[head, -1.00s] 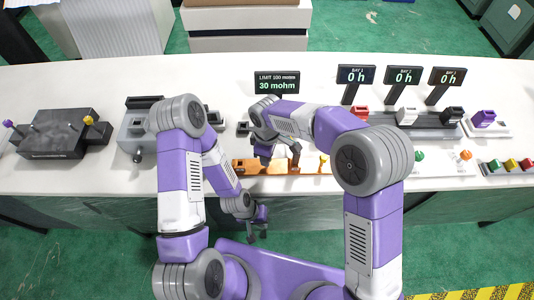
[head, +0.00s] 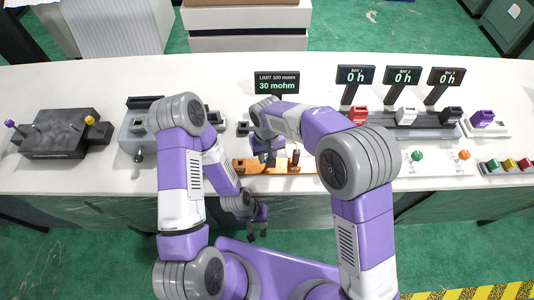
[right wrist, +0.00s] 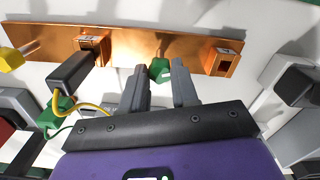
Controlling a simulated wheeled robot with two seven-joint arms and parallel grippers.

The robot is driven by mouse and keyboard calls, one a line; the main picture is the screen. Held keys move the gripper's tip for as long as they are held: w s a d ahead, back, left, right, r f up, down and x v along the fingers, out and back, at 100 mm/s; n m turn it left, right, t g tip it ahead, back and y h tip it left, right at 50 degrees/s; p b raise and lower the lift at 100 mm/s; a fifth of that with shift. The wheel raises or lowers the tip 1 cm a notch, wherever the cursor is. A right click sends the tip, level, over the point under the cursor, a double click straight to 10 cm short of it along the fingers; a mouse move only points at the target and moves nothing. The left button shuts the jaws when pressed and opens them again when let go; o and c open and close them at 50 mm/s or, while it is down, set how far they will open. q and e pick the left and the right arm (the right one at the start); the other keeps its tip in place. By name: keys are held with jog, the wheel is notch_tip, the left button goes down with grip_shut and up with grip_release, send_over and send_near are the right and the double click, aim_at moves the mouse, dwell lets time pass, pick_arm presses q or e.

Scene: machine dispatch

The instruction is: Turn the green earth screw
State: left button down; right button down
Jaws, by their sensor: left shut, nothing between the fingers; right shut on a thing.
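The green earth screw (right wrist: 159,70) shows in the right wrist view on the copper bar (right wrist: 195,53), between the fingertips of my right gripper (right wrist: 160,84). That gripper is shut on it. In the head view my right gripper (head: 268,155) is over the copper bar (head: 262,166), and the screw is hidden there. My left gripper (head: 257,222) is shut and empty, low in front of the table edge. A display (head: 276,83) reads "LIMIT 100 mohm" and 30 mohm.
A black clip (right wrist: 76,72) with a yellow wire sits on the bar beside my right gripper. A yellow piece (right wrist: 10,60) is at the bar's end. Bay displays (head: 403,76) read 0 h above several coloured blocks. A dark box (head: 55,135) stands far left on the white table.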

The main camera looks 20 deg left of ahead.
jog(key=m, duration=0.4)
jog(key=shift+m, duration=0.4)
jog(key=shift+p, duration=0.3)
jog(key=c, duration=0.8)
grip_release()
jog(key=shift+c, duration=0.2)
notch_tip(320, 180, up, 8)
jog(key=shift+f+p, duration=0.2)
jog(key=shift+p, duration=0.5)
